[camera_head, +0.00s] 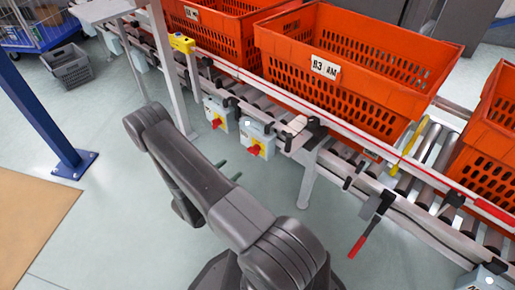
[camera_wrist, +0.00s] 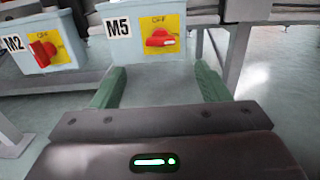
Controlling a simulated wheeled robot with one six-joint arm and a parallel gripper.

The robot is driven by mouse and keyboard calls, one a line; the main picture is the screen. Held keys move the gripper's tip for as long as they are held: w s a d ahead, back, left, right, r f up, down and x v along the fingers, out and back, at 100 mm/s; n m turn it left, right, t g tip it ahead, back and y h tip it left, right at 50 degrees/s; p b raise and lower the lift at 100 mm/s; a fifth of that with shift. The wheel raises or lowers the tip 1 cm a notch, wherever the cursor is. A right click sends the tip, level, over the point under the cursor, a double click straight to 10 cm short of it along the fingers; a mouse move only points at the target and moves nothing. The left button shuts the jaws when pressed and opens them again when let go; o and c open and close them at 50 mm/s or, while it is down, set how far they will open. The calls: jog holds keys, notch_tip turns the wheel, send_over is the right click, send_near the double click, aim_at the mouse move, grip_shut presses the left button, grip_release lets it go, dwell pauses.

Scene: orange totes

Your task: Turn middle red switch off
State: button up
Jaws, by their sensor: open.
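In the wrist view, a pale blue-grey box labelled M5 (camera_wrist: 146,36) carries a red switch (camera_wrist: 160,38) on a yellow plate marked OFF at the top. Its handle looks roughly crosswise. To its left is the M2 box (camera_wrist: 38,40) with another red switch (camera_wrist: 44,49), its handle looking more upright. In the head view, two such red switches (camera_head: 216,123) (camera_head: 255,150) show below the conveyor. My gripper (camera_wrist: 160,70) is open and empty, its green fingers apart below the M5 switch, not touching it. The head view shows the fingers (camera_head: 228,170) left of the right-hand switch.
A roller conveyor (camera_head: 434,150) carries orange totes (camera_head: 350,62). A conveyor leg (camera_head: 309,180) stands right of the switches, and a red-handled lever (camera_head: 362,238) hangs farther right. A yellow device (camera_head: 182,43) tops a post.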

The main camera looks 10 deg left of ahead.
aim_at(251, 152)
jog(key=b+x, duration=0.3)
jog(key=x, duration=1)
jog(key=shift+w+d, duration=0.2)
jog(key=shift+w, duration=0.1)
jog(key=shift+c, duration=0.2)
jog(key=c, duration=1)
